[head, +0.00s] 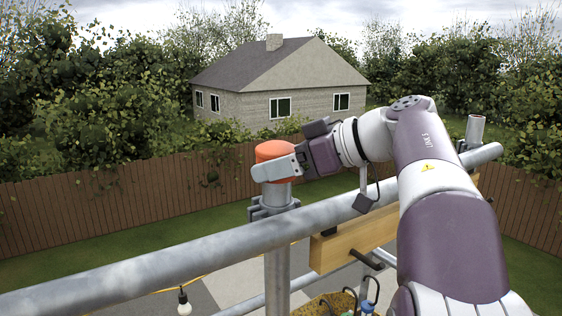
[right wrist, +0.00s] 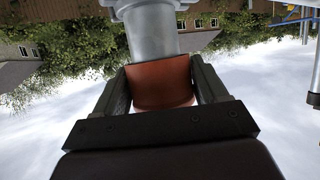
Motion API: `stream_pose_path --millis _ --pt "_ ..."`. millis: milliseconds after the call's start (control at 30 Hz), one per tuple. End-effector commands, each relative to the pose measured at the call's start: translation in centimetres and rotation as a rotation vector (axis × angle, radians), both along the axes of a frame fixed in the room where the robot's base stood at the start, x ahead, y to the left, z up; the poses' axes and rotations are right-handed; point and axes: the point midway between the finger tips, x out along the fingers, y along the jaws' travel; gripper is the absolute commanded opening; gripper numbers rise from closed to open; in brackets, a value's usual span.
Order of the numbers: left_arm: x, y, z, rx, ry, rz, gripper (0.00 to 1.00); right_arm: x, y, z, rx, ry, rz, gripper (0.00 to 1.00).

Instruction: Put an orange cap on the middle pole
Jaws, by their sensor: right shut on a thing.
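The orange cap (head: 275,150) is at the top of the middle pole (head: 277,258) in the head view. My right gripper (head: 276,170) is shut on the cap, with its fingers on either side. In the right wrist view the cap (right wrist: 160,82) sits between the two fingers of my right gripper (right wrist: 163,88), and the grey pole (right wrist: 152,30) meets it end to end. The cap looks in line with the pole. I cannot tell how far it is pushed on. My left gripper is not in view.
A grey horizontal rail (head: 180,262) runs across the front, clamped to the pole. Another open-topped pole (head: 475,130) stands uncapped at the right. A wooden board (head: 352,240), a hanging bulb (head: 184,303) and a bin (head: 335,303) of items are below. Air left of the cap is clear.

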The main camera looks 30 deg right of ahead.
Motion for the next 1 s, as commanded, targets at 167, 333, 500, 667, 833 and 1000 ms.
stream_pose_path --millis 167,333,500,667,833,1000 --pt "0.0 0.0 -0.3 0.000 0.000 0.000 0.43 0.0 0.0 -0.4 0.000 0.000 0.000 0.27" --pt "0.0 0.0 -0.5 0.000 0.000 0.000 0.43 0.0 0.0 -0.6 0.000 0.000 0.000 0.79" --pt "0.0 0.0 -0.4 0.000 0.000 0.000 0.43 0.0 0.0 -0.6 0.000 0.000 0.000 0.83" --pt "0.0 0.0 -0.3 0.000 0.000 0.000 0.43 -0.1 -0.1 -0.5 0.000 0.000 -0.001 0.83" --pt "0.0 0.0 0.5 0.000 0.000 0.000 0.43 -1.3 -1.1 0.3 0.000 0.000 -0.003 0.83" --pt "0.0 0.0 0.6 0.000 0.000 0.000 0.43 -2.8 -2.1 0.8 0.000 0.000 -0.003 0.83"
